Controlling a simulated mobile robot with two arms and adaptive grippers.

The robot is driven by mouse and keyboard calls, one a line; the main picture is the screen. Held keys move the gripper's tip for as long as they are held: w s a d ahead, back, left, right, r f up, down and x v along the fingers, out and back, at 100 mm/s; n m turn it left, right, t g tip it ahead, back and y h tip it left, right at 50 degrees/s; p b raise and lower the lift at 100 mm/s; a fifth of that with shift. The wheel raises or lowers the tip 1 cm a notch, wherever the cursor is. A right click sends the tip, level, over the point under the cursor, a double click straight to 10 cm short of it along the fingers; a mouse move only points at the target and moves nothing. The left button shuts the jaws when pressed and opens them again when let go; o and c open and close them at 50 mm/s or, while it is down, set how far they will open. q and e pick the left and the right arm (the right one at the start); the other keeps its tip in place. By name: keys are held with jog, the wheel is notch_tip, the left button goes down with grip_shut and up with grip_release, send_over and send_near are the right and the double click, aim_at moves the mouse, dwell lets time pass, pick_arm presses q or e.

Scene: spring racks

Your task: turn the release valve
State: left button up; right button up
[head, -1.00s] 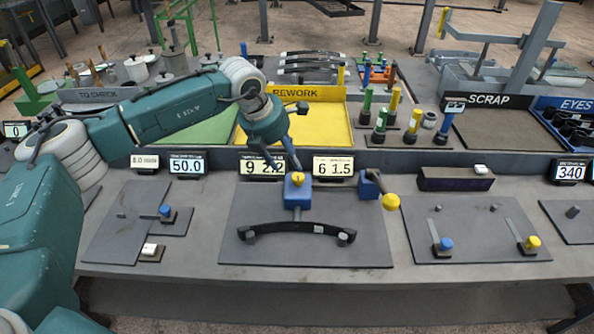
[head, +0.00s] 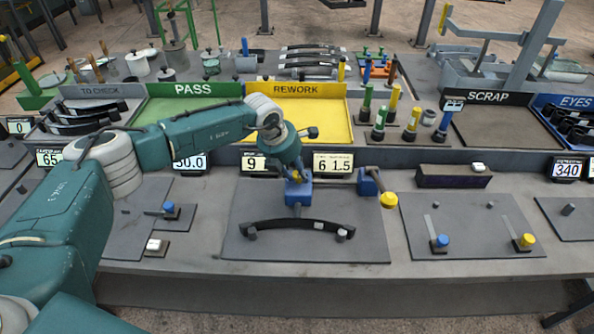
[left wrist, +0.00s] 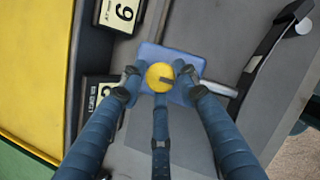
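A round yellow knob (left wrist: 157,72) with a dark mark across it sits on top of a blue block (head: 298,194); it looks like the release valve. The block stands at the back of a dark plate, behind a black leaf spring (head: 298,223). My left gripper (head: 297,174) points down over the block and mostly hides the knob in the head view. In the left wrist view its fingers (left wrist: 160,84) are spread on either side of the knob, with a third finger just below it. I see gaps beside the knob. My right gripper is not in view.
A blue lever block with a yellow ball (head: 388,200) stands close to the right of the valve block. Number displays (head: 333,163) stand just behind it. The yellow REWORK tray (head: 322,92) lies farther back.

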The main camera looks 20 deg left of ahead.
pick_arm(q)
jog(key=c, duration=0.5)
jog(key=shift+d+n, duration=0.1)
jog(key=shift+n, duration=0.3)
jog(key=n+b, duration=0.1)
jog(key=n+y+b, duration=0.1)
jog(key=shift+d+f+n+t, duration=0.1)
jog(key=shift+d+n+t, duration=0.05)
jog(key=shift+n+t, duration=0.15)
jog(key=n+y+b, duration=0.1)
jog(key=n+b, duration=0.2)
jog(key=n+y+b, duration=0.1)
jog(key=n+b, duration=0.2)
jog(key=b, duration=0.1)
jog(key=n+y+b, duration=0.2)
jog(key=n+b, duration=0.2)
jog(key=shift+w+d+g, duration=0.2)
jog(key=shift+g, duration=0.2)
jog(key=shift+r+n+g+y+b, duration=0.15)
jog(key=shift+n+b, duration=0.35)
jog(key=shift+n, duration=0.1)
jog(key=shift+r+n+g+y+b, duration=0.1)
jog(key=shift+n+g+y+b, duration=0.05)
jog(key=shift+n+b, duration=0.4)
jog(key=shift+w+r+n+g+y+b, duration=0.1)
jog(key=shift+n+g+y+b, duration=0.3)
jog(key=shift+n, duration=0.75)
